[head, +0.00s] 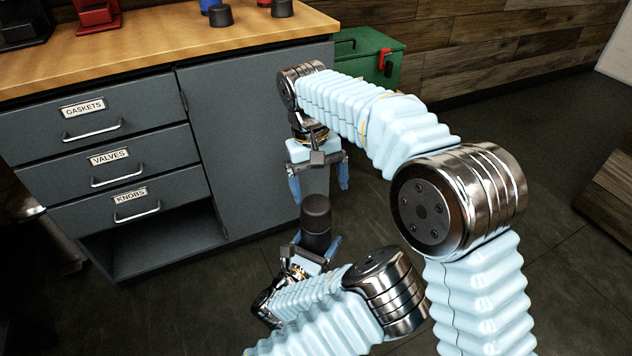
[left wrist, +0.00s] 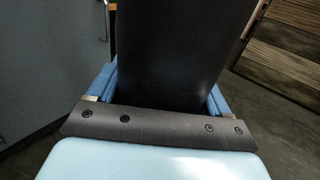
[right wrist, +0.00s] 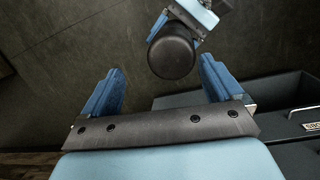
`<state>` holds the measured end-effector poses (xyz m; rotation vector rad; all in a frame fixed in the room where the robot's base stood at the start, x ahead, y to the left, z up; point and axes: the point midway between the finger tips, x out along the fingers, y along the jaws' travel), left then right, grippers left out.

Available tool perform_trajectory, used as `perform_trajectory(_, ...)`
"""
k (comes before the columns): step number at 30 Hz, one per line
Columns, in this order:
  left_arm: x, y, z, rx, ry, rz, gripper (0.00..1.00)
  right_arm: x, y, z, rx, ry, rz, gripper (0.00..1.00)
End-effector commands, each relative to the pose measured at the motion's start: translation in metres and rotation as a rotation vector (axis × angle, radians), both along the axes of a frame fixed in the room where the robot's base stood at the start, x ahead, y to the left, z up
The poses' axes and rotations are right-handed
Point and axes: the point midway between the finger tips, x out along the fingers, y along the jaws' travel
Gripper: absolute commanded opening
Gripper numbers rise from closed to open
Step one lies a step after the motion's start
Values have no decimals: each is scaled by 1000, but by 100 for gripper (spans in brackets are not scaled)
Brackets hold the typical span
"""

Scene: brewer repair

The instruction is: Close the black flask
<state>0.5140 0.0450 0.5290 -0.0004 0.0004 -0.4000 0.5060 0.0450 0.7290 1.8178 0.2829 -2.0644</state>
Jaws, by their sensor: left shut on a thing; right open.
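The black flask (head: 315,240) is upright in my left gripper (head: 317,245), in the lower middle of the head view. A dark, rounded top (head: 316,205) shows on it; I cannot tell how tightly it sits. In the left wrist view the flask's dark body (left wrist: 170,50) fills the space between the fingers. My right gripper (head: 319,187) is open and empty, pointing down above the flask. In the right wrist view the flask's round top (right wrist: 172,55) lies beyond and between the open fingers, apart from them.
A grey cabinet (head: 250,130) with labelled drawers and a wooden top (head: 160,45) stands at the left. Cylindrical black items (head: 220,15) and red-and-black machines (head: 97,14) stand on it. A green box (head: 368,50) is behind my right arm. Open floor lies to the right.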

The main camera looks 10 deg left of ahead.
Motion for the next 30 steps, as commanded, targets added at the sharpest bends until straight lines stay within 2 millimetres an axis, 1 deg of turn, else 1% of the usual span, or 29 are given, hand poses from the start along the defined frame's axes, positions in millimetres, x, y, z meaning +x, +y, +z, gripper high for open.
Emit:
perform_trajectory(3,0,0,1,-1,-2,0,0,-1,0,1,48,35,334,93)
perform_trajectory(8,0,0,1,-1,-2,0,0,-1,1,2,108,77,809,93)
perform_trajectory(12,0,0,1,-1,-2,0,0,-2,2,3,149,105,1227,93)
perform_trajectory(14,0,0,1,-1,-2,0,0,-3,2,3,164,118,1408,93)
perform_trajectory(15,0,0,1,-1,-2,0,0,-3,3,4,172,123,1528,93)
perform_trajectory(17,0,0,1,-1,-2,0,0,-4,3,4,183,133,1707,93)
perform_trajectory(21,0,0,1,-1,-2,0,0,-5,4,5,196,154,2120,93)
perform_trajectory(24,0,0,1,-1,-2,0,0,-5,5,6,193,166,2384,93)
perform_trajectory(27,0,0,1,-1,-2,0,0,-6,6,7,188,178,2598,93)
perform_trajectory(30,0,0,1,-1,-2,0,0,-7,6,7,180,185,2749,93)
